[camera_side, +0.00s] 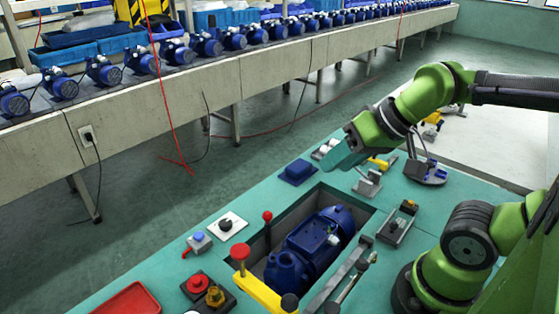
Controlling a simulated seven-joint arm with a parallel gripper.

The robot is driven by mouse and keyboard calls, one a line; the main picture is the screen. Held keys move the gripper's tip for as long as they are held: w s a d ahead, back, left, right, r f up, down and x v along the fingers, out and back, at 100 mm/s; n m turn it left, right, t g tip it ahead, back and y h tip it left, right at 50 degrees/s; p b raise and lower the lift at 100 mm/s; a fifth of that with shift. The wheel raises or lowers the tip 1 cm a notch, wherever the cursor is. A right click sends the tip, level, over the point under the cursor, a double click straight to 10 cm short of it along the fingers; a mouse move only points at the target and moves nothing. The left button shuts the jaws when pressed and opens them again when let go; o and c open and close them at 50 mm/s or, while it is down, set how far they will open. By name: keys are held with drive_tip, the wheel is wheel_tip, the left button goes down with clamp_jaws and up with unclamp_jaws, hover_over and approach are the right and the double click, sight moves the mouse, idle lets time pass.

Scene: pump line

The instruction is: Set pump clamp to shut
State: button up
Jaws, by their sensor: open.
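A blue pump (312,250) lies in a rectangular recess in the green bench top (420,178). Around it are a yellow arm (262,290) with a red ball knob at its near left end, an upright lever with a red knob (267,216) at the recess's left edge, and a long grey metal bar (338,280) with black knobs along its right side. I cannot tell which of these is the pump clamp, or whether it is shut. My gripper (335,153) is open and empty, above the bench's far end beyond the pump, apart from these parts.
A blue block (299,171), a white-plated black dial (226,225), a red button (196,283) and a red tray (128,300) lie to the left. Metal fixtures (368,182) stand below my gripper. Another fixture (398,222) is right of the recess. A conveyor (200,88) carries several pumps behind.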

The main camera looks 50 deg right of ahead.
drive_tip(key=shift+o, duration=1.1)
drive_tip(key=shift+f, duration=0.25)
drive_tip(key=n+g+h, duration=0.2)
drive_tip(key=n+g, duration=0.5)
hover_over(268, 213)
wheel_tip(268, 213, down, 5)
wheel_tip(268, 213, down, 17)
drive_tip(key=shift+r, duration=0.1)
clamp_jaws()
